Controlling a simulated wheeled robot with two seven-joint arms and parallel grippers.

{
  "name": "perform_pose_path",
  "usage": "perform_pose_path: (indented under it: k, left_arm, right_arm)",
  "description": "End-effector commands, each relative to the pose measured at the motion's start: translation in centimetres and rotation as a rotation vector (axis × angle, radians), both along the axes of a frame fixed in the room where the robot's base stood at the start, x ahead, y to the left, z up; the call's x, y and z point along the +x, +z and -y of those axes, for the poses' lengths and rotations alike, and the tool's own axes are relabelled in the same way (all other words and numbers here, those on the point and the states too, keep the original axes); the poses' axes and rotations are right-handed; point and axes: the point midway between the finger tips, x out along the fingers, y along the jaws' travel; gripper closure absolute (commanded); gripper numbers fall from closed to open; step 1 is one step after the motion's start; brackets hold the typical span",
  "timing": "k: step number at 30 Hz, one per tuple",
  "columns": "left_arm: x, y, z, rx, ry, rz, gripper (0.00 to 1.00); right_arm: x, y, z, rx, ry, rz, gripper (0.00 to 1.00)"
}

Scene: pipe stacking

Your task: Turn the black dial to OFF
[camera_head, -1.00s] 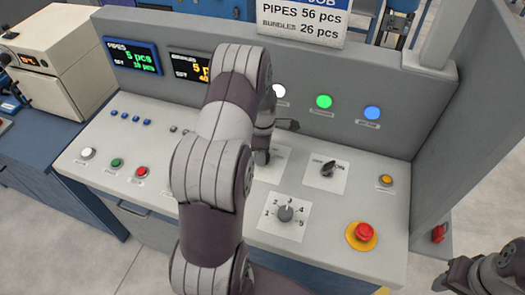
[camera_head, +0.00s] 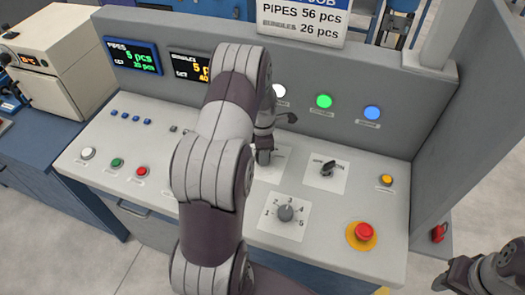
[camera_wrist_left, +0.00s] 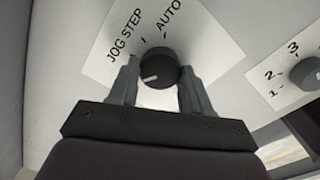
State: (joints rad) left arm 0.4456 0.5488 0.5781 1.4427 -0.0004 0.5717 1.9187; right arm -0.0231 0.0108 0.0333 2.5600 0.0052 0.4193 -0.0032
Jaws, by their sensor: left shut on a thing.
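The black dial (camera_wrist_left: 158,68) is round with a white pointer line and sits on a white label plate (camera_wrist_left: 205,50) in the left wrist view. "JOG STEP" and "AUTO" are printed beside it; I see no "OFF" word. The pointer line points toward the lower left of that view. My left gripper (camera_wrist_left: 155,88) is shut on the dial, one finger on each side. In the head view my left gripper (camera_head: 265,150) is down over the label plate (camera_head: 272,170), and the dial is hidden. My right gripper (camera_head: 490,272) is at the lower right, away from the panel.
A numbered selector dial (camera_head: 286,213) and an operation switch (camera_head: 328,168) are close to my left gripper. A red emergency button (camera_head: 362,232) and yellow button (camera_head: 386,180) lie further right. The upright back panel (camera_head: 350,95) carries lit lamps and displays.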

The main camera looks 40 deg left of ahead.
Motion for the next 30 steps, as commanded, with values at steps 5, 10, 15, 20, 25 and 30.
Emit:
perform_pose_path:
  k: [5, 10, 15, 20, 25, 30]
  left_arm:
    - [0.0, 0.0, 0.0, -0.001, 0.002, -0.001, 0.42]
    - [0.0, 0.0, 0.0, -0.001, 0.001, -0.001, 0.26]
    - [0.0, 0.1, 0.0, 0.000, 0.000, 0.000, 0.26]
    - [0.1, 2.3, 0.0, 0.001, 0.000, 0.004, 0.26]
    - [0.1, 7.0, -0.1, 0.002, 0.001, 0.005, 0.26]
    - [0.0, 10.8, 0.0, 0.001, 0.001, 0.002, 0.26]
  right_arm:
    - [0.0, 0.0, 0.0, 0.000, 0.000, 0.000, 0.57]
    - [0.0, 0.0, 0.0, 0.000, 0.000, 0.000, 0.57]
    - [0.0, 0.0, 0.0, 0.000, 0.000, 0.000, 0.57]
    - [0.0, -0.7, 0.0, 0.000, 0.000, 0.000, 0.57]
    - [0.0, -1.6, 0.0, 0.000, 0.000, 0.000, 0.57]
    - [0.0, -2.0, 0.0, 0.000, 0.000, 0.000, 0.57]
